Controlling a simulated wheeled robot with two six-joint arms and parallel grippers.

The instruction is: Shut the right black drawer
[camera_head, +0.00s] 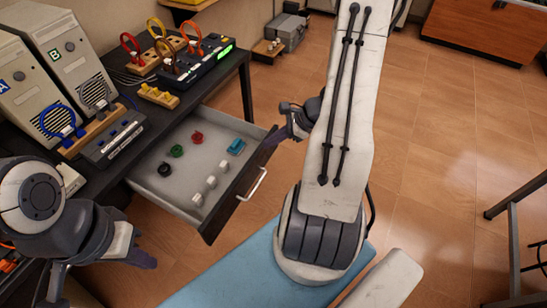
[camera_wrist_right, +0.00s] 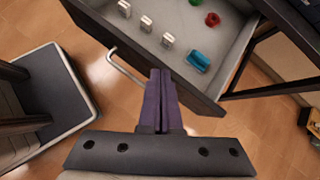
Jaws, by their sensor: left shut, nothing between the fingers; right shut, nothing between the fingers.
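The black drawer (camera_head: 222,212) is pulled out from under the dark table, with a grey inside and a pale bar handle (camera_head: 252,184) on its front. Its front panel (camera_wrist_right: 205,101) and handle (camera_wrist_right: 125,68) also show in the right wrist view. My right gripper (camera_wrist_right: 160,73) is shut and empty, its purple fingers at the drawer's front beside the handle; I cannot tell if they touch. In the head view my right gripper (camera_head: 274,140) is at the far end of the front, partly hidden by my arm. My left gripper (camera_head: 148,262) is shut and empty, left of the drawer.
The drawer holds a teal piece (camera_head: 236,147), a red piece (camera_head: 197,138), a green piece (camera_head: 177,151), a black piece (camera_head: 164,169) and small pale blocks (camera_head: 211,181). Computer towers (camera_head: 71,57) stand on the table (camera_head: 150,106).

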